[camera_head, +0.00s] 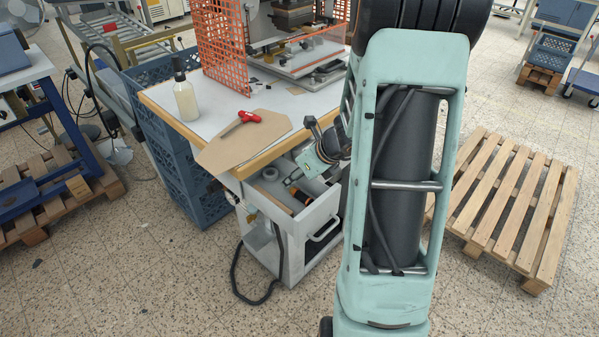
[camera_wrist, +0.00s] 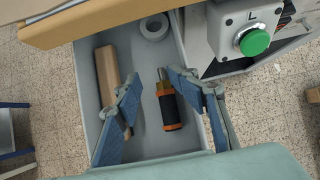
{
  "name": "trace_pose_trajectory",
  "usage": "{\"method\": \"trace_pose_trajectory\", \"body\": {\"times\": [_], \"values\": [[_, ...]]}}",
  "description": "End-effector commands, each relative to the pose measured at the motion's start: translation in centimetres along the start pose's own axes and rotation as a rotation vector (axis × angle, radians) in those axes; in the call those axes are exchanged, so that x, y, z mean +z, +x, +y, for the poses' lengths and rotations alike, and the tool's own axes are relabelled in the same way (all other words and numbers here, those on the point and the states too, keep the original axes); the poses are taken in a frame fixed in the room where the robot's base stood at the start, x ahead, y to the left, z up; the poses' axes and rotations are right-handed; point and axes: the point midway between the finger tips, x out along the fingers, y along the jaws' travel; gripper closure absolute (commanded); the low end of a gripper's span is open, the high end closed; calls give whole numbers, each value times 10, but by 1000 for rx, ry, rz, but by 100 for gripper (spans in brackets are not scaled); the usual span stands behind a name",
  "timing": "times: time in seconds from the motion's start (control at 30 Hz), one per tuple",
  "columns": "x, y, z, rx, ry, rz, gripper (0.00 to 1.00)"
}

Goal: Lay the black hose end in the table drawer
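The table drawer (camera_head: 295,228) is pulled out below the table's front corner, and its grey interior (camera_wrist: 149,146) fills the middle of the wrist view. A short black cylinder with orange bands and a metal tip (camera_wrist: 170,110) lies in it; I cannot tell whether this is the black hose end. A black hose (camera_head: 236,278) hangs beside the drawer unit and loops on the floor; its ends are unclear. My gripper (camera_wrist: 155,90) is open above the drawer, its blue-padded fingers on either side of the black-and-orange piece, with nothing visibly held. It also shows over the drawer in the head view (camera_head: 297,178).
The drawer also holds a brown bar (camera_wrist: 108,75) and a pale ring or roll (camera_wrist: 154,27). A green button box (camera_wrist: 243,30) stands close right. A pallet (camera_head: 510,205) lies right.

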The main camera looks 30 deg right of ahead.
Motion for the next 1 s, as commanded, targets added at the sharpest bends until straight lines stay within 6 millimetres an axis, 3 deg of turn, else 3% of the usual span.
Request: {"method": "trace_pose_trajectory", "body": {"times": [0.17,0.63,0.8,1.0], "values": [[1,-18,-2,-6,-1,-2,62],[1,-100,0,-3,-2,-3,62],[0,-115,0,-1,-1,-1,62],[0,-118,1,1,1,0,62]]}}
